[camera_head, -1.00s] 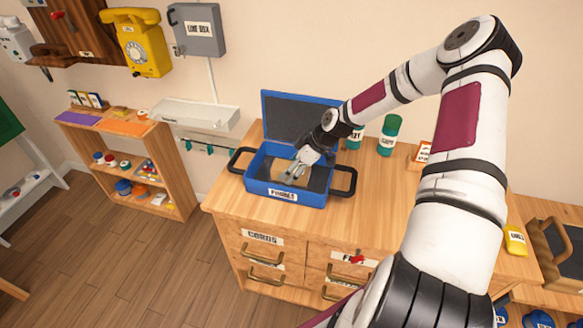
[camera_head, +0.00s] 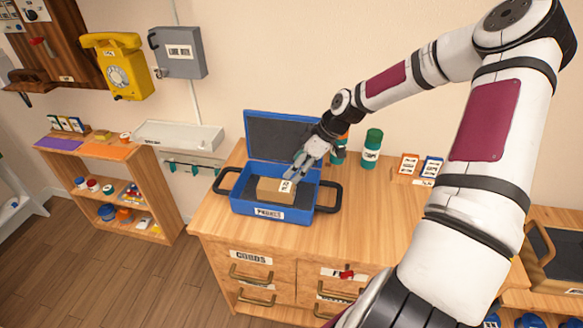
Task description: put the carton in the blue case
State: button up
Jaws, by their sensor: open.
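The blue case (camera_head: 243,206) stands open on the wooden cabinet top, its lid raised at the back and a black handle on each side. The carton (camera_head: 270,191), a small brown box with a white label, lies inside the case. My gripper (camera_head: 293,174) is open just above the carton, at its upper right. The fingers overlap the carton's back edge in the picture, and I cannot tell whether they touch it.
Green-lidded canisters (camera_head: 372,148) stand right of the case, with small labelled boxes (camera_head: 409,164) farther right. The cabinet top (camera_head: 350,215) is clear in front of them. A low shelf (camera_head: 150,190) stands left, and a yellow phone (camera_head: 122,68) hangs on the wall.

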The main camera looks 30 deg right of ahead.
jog(key=s+a+r+m+g+h, duration=0.1)
jog(key=s+a+r+m+h, duration=0.15)
jog(key=s+a+r, duration=0.55)
jog(key=s+a+r+m+g+h, duration=0.15)
jog(key=s+a+r+h, duration=0.25)
jog(key=r, duration=0.7)
jog(key=s+a+r+m+t+y, duration=0.1)
jog(key=s+a+r+m, duration=0.1)
jog(key=s, duration=0.5)
jog(key=s+a+r+m+t+y, duration=0.1)
jog(key=s+a+r+m+t, duration=0.1)
jog(key=s+a+r, duration=0.3)
notch_tip(320, 180, up, 2)
jog(key=shift+s+a+m, duration=0.2)
jog(key=shift+s+m, duration=0.2)
jog(key=shift+s, duration=0.8)
